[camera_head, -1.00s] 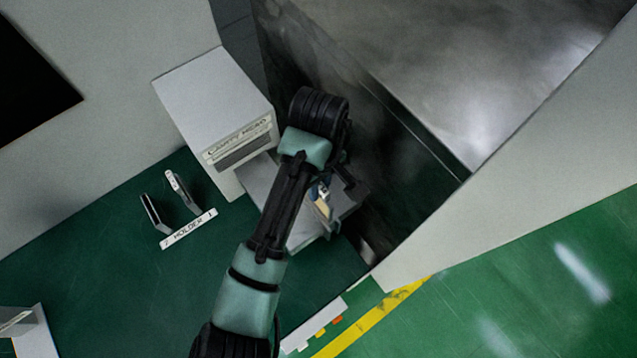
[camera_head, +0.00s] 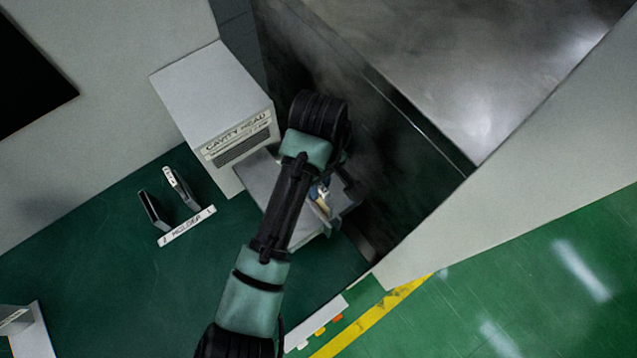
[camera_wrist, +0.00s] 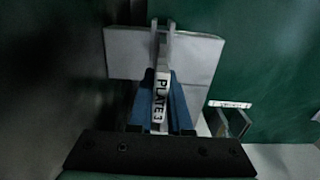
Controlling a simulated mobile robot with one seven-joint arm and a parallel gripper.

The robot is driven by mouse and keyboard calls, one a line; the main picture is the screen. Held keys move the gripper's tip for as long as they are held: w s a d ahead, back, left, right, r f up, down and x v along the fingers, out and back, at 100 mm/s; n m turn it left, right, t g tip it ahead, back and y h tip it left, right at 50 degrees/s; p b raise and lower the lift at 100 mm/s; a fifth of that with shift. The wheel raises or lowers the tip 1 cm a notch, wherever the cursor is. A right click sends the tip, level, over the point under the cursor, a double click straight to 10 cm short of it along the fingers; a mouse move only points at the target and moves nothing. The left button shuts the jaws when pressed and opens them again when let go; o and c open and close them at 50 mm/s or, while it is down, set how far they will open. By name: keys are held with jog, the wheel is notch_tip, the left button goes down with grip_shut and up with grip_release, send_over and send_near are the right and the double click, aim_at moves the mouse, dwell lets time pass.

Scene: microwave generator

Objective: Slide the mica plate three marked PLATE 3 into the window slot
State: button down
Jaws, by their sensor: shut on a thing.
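In the wrist view, my gripper (camera_wrist: 161,76) has its blue fingers shut on the mica plate (camera_wrist: 160,98), whose white edge reads PLATE 3. The plate's far end reaches between two thin upright rails (camera_wrist: 162,38) on a pale grey block (camera_wrist: 125,48), apparently the window slot. I cannot tell how deep the plate sits in it or whether it touches the rails. In the head view, my arm largely hides the gripper (camera_head: 323,192) and the slot; part of the grey block (camera_head: 263,178) shows below the CAVITY HEAD box.
The white CAVITY HEAD box (camera_head: 213,100) stands up and left of my gripper. The HOLDER (camera_head: 187,227), with two dark upright pieces, is on the green bench to the left. A dark wall (camera_head: 395,150) rises close on the right. The left bench (camera_head: 90,265) is mostly clear.

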jog(key=shift+f+b, duration=1.05)
jog(key=shift+f, duration=0.75)
jog(key=c, duration=0.8)
grip_release()
jog(key=shift+o, duration=0.2)
jog(key=shift+r, duration=0.1)
notch_tip(320, 180, up, 13)
jog(key=p, duration=0.5)
